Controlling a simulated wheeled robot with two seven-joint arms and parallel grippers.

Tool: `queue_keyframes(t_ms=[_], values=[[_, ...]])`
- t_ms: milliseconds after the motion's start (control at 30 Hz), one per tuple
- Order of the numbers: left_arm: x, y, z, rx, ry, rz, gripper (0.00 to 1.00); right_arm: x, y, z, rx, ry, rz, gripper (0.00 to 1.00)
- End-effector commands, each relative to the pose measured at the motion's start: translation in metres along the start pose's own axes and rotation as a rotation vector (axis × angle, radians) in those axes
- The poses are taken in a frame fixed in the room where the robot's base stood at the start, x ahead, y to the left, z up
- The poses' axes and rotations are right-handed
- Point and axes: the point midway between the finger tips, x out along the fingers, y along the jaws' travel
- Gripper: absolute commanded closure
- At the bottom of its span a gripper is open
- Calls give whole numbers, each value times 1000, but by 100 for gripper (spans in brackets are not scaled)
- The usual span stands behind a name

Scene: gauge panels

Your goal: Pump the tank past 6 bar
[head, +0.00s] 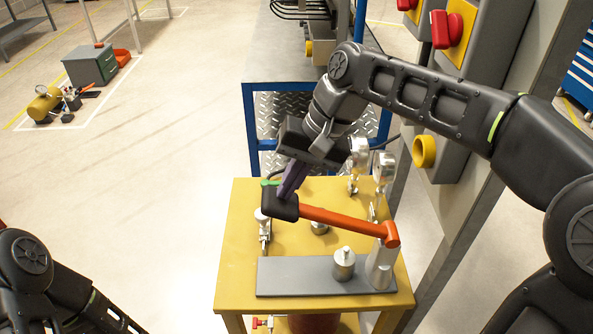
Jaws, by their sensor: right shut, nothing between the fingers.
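An orange pump lever (345,220) runs from a silver post (381,265) to a black grip (281,204) at its left end. The post and a small silver cylinder (344,264) stand on a grey base plate (300,277) on the yellow table (237,250). My right gripper (288,190) is shut and empty, its fingers pointing down at the black grip; I cannot tell whether they touch it. Gauges (358,152) stand at the table's back right, dials not readable. A red tank (313,324) shows partly under the table. My left gripper is out of view.
Silver valve fittings (264,228) stand on the table left of the lever. A grey cabinet with a yellow knob (425,151) and red switches (447,30) rises close on the right. A blue-framed bench (250,118) stands behind.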

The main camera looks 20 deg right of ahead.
Motion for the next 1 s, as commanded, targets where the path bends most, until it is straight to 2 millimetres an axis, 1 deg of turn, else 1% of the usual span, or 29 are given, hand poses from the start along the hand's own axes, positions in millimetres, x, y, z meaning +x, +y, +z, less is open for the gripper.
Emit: queue_keyframes(t_ms=[100, 467, 633, 767, 867, 1000], values=[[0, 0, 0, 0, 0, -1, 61, 3, 0, 0, 0, 1, 0, 100], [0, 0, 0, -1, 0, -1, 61, 4, 0, 0, 0, 0, 3, 100], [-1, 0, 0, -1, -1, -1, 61, 13, -2, 0, -2, -3, 33, 100], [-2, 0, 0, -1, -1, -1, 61, 27, -4, 1, -4, -5, 84, 100], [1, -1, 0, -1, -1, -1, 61, 43, -4, 1, -5, -5, 135, 100], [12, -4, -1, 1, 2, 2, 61, 70, -2, 1, -1, -5, 128, 100]])
